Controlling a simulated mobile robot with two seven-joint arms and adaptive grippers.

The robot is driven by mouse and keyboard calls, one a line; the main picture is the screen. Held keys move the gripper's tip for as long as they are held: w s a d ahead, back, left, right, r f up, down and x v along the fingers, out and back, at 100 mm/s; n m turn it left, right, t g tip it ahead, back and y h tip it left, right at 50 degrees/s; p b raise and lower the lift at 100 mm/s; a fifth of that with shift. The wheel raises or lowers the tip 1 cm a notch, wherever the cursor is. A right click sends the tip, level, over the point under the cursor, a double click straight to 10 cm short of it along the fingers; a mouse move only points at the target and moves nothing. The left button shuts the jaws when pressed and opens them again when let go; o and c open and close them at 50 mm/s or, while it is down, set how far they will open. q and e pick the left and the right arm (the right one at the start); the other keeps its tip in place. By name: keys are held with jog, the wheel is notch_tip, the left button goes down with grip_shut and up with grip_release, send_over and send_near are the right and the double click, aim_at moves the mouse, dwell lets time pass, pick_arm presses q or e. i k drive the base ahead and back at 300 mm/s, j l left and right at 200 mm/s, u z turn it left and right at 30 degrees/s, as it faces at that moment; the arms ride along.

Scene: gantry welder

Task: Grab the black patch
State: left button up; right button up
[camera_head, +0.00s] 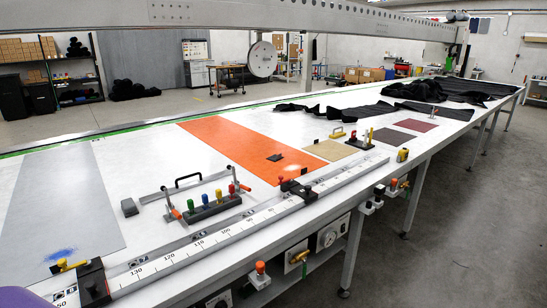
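One is a dark charcoal square patch (393,136) lying flat on the white table, between a tan patch (330,150) and a maroon patch (416,125). I cannot tell for certain which is meant. Neither of my grippers shows in the head view, and nothing is seen touching these pieces.
A long white table (125,165) carries a ruler rail (230,232) along its near edge. A rack of coloured handles (212,207) stands behind the rail. Black crumpled fabric (445,90) lies at the far end. A gantry beam (270,14) spans overhead. Open floor (470,210) lies at right.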

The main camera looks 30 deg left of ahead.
aim_at(275, 157)
jog(key=i+l+u, duration=0.45)
jog(key=i+l, duration=0.4)
jog(key=i, duration=0.1)
